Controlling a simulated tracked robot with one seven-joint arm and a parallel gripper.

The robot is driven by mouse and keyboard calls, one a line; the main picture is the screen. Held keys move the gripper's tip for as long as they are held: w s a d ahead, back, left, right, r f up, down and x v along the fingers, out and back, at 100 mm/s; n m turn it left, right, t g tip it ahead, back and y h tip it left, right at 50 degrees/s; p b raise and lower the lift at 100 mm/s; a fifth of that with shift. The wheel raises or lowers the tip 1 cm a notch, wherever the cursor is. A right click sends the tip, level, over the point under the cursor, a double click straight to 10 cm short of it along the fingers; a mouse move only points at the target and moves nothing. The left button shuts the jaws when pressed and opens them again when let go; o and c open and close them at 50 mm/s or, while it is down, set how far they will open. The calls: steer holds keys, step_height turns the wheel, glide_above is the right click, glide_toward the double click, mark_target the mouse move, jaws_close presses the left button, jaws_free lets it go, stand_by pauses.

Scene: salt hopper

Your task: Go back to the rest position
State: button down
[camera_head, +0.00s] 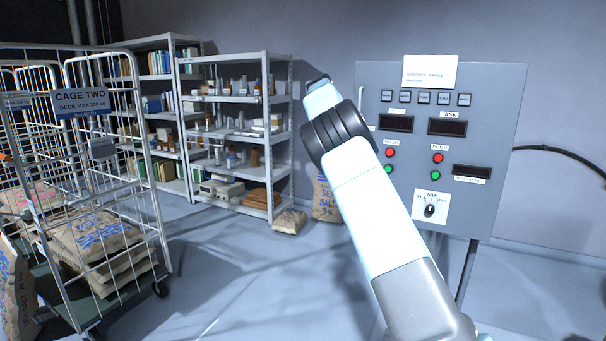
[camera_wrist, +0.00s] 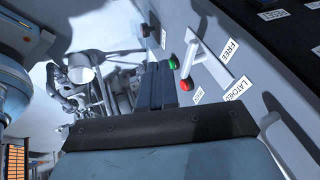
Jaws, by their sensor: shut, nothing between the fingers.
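My gripper (camera_wrist: 155,85) shows in the wrist view as dark fingers close together, with nothing between them. A pale lever handle (camera_wrist: 207,50) stands just to the right of the fingertips, on a plate labelled FREE and LATCHED. The fingers appear apart from the handle, though the depth is hard to judge. In the head view my arm is raised and slants up to the left, in front of the left edge of the grey control panel (camera_head: 490,120). The fingers cannot be made out there.
A green button (camera_wrist: 173,63) and a red button (camera_wrist: 186,85) are close to the fingers. In the head view, shelves (camera_head: 235,55) stand behind, sacks (camera_head: 290,221) lie on the floor, and a wire cage trolley (camera_head: 150,190) is at left. The middle floor is clear.

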steer(key=s+d+r+n+y, duration=0.35)
steer(key=s+d+r, duration=0.25)
steer(key=s+d, duration=0.45)
steer(key=s+r+n+t+y, duration=0.15)
steer(key=s+n, duration=0.35)
steer(key=s, duration=0.9)
steer(key=s+a+f+n, duration=0.2)
steer(key=s+f+n, duration=0.1)
steer(key=s, duration=0.9)
steer(key=s+a+f+n+t, duration=0.1)
steer(key=s+a+f+n, duration=0.2)
steer(key=s, duration=0.9)
steer(key=s+a+f+n+t+y, duration=0.1)
steer(key=s+a+f+n, duration=0.2)
steer(key=s+n, duration=0.5)
steer(key=shift+s+a+f, duration=0.25)
steer(key=shift+s+f, duration=0.55)
steer(key=shift+s, duration=1.45)
